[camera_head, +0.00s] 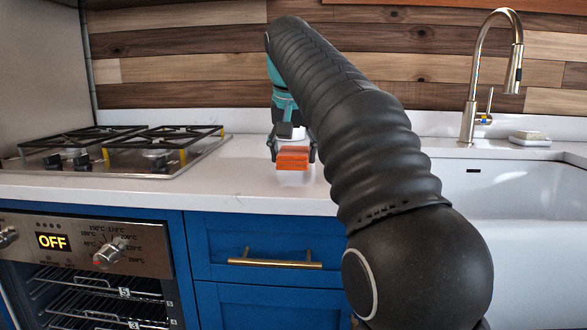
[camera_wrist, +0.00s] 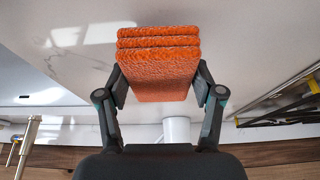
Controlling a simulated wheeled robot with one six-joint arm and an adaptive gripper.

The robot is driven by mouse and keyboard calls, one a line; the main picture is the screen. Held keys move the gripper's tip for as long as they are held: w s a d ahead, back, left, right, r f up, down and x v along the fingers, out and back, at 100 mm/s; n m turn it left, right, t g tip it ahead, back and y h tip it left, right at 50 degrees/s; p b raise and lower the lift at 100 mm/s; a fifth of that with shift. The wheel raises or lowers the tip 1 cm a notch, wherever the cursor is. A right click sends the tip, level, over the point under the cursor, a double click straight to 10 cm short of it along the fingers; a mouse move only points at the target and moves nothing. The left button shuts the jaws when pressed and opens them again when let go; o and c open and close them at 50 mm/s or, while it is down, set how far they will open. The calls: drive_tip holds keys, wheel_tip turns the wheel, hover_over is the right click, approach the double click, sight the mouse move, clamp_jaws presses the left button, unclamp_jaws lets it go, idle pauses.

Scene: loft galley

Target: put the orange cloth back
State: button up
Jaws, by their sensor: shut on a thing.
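The orange cloth (camera_head: 292,158) is folded in a stack of layers. My gripper (camera_head: 292,152) is shut on it, with one finger on each side. In the wrist view the cloth (camera_wrist: 158,72) shows between the two fingertips (camera_wrist: 160,86), its layered edge facing away from the palm. The cloth is over the white counter between the hob and the sink. A faint orange reflection shows below it, and it looks slightly above the surface. My arm hides part of the counter behind and to the right.
The hob (camera_head: 118,150) with black grates lies to the left, and the sink (camera_head: 500,200) with a tall tap (camera_head: 470,110) to the right. A soap dish (camera_head: 530,138) sits behind the sink. A white round object (camera_wrist: 176,129) stands near the wall. Counter (camera_head: 225,185) in front is clear.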

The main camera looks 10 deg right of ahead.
sight(293, 167)
drive_tip(key=shift+f+b, duration=0.4)
drive_tip(key=shift+f, duration=1.15)
drive_tip(key=shift+f, duration=0.1)
drive_tip(key=o, duration=1)
drive_tip(key=p+v, duration=0.4)
drive_tip(key=v, duration=0.8)
drive_tip(key=s+f+n, duration=0.1)
drive_tip(key=s+f, duration=0.7)
drive_tip(key=f, duration=0.3)
drive_tip(key=s+d+f+n+y, duration=0.1)
drive_tip(key=s+f, duration=0.8)
drive_tip(key=f, duration=0.2)
drive_tip(key=s+f+n+t, duration=0.1)
drive_tip(key=s+f, duration=0.7)
drive_tip(key=f, duration=0.3)
drive_tip(key=shift+s+d+f+n, duration=0.3)
drive_tip(key=shift+f, duration=0.1)
